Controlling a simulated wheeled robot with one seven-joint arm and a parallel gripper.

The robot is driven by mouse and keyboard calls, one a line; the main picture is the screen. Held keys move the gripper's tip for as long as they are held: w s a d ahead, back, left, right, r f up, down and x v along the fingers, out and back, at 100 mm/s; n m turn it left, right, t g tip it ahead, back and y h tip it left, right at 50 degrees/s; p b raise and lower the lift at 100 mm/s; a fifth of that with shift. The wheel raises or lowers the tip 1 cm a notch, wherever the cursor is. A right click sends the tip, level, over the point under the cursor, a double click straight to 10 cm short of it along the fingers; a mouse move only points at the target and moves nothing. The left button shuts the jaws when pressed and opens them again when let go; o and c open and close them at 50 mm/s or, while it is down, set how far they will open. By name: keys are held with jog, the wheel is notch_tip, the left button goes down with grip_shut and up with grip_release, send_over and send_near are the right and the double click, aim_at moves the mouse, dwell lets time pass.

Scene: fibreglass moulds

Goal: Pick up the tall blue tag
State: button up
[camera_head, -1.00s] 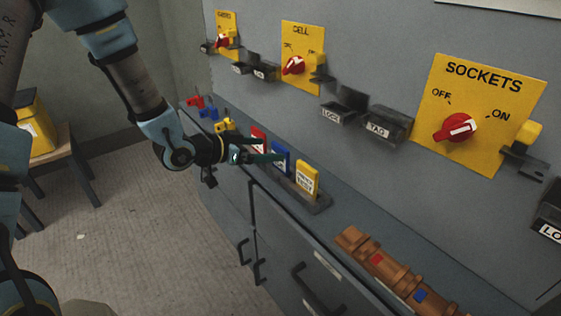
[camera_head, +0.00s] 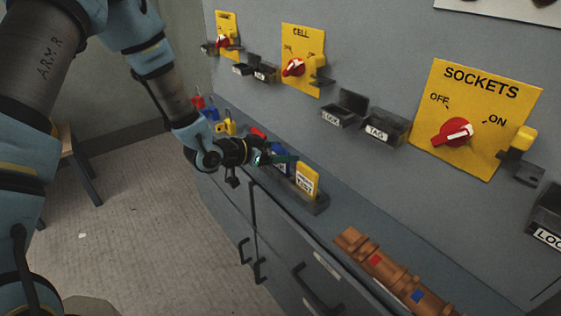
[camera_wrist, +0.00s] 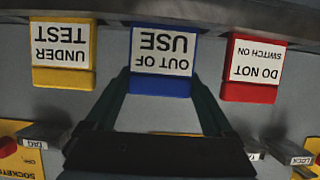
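The blue tag, with a white label reading OUT OF USE, stands in a holder between a yellow and a red tag. In the wrist view the blue tag (camera_wrist: 162,88) is upside down at top centre. My gripper (camera_wrist: 160,82) is open, one dark green finger on each side of it; I cannot tell whether they touch it. In the head view my gripper (camera_head: 292,158) reaches over the row, and most of the blue tag (camera_head: 281,168) is hidden behind it.
The yellow UNDER TEST tag (camera_wrist: 63,75) and red DO NOT SWITCH ON tag (camera_wrist: 250,92) stand close on either side. Coloured padlocks (camera_head: 226,127) sit farther back on the ledge. A brown rack (camera_head: 385,272) lies nearer. Yellow switch panels (camera_head: 477,118) and small bins (camera_head: 385,129) line the wall.

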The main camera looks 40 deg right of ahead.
jog(key=c, duration=0.7)
